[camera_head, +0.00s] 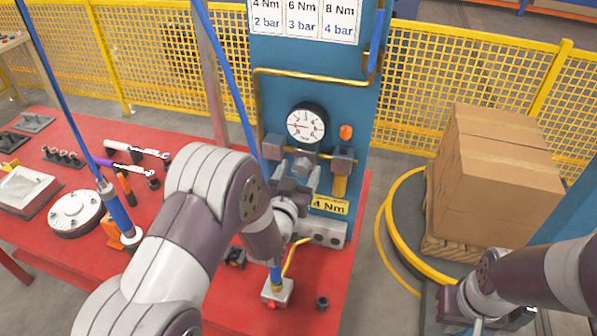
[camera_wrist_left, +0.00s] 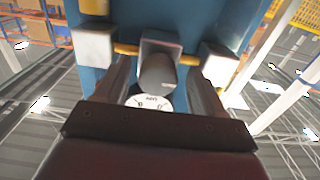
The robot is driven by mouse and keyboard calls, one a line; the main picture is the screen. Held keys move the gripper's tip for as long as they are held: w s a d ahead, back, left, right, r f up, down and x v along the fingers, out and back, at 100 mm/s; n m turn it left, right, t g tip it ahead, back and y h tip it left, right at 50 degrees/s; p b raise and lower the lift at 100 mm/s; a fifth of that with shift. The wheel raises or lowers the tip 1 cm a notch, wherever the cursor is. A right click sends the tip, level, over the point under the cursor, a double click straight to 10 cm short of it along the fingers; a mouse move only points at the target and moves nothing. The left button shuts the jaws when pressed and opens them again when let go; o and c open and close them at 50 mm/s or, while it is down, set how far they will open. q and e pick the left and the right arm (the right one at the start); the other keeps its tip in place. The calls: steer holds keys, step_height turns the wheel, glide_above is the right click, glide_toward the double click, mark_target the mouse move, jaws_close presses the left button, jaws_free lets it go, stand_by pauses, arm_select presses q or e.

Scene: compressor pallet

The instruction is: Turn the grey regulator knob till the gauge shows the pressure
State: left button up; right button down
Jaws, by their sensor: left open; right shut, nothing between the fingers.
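The grey regulator knob (camera_wrist_left: 157,72) sits between the two fingers of my open left gripper (camera_wrist_left: 158,78) in the left wrist view, with a gap on each side. In the head view, my left gripper (camera_head: 293,180) is at the regulator on the blue panel, and my arm hides part of it. A slice of the gauge (camera_wrist_left: 150,102) shows in the wrist view. My right gripper (camera_head: 490,318) is shut and empty at lower right.
A chart (camera_head: 305,17) pairs 4 Nm with 2 bar, 6 Nm with 3 bar, 8 Nm with 4 bar. The red table (camera_head: 190,292) holds tools and a round flange (camera_head: 76,212). Cardboard boxes (camera_head: 497,185) stand right.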

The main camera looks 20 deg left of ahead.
arm_select(q)
steer(key=shift+d, duration=0.15)
steer(key=c, duration=1.1)
steer(key=shift+o, duration=0.2)
steer(key=shift+f, duration=0.1)
steer(key=shift+f+m+b, duration=0.1)
steer(key=shift+m+b, duration=0.6)
steer(key=shift+m, duration=0.1)
steer(key=shift+m+b, duration=0.85)
steer(key=shift+m, duration=0.35)
steer(key=m+b, duration=0.2)
steer(key=m, duration=0.2)
steer(key=shift+m+b, duration=0.3)
steer(key=shift+b, duration=0.1)
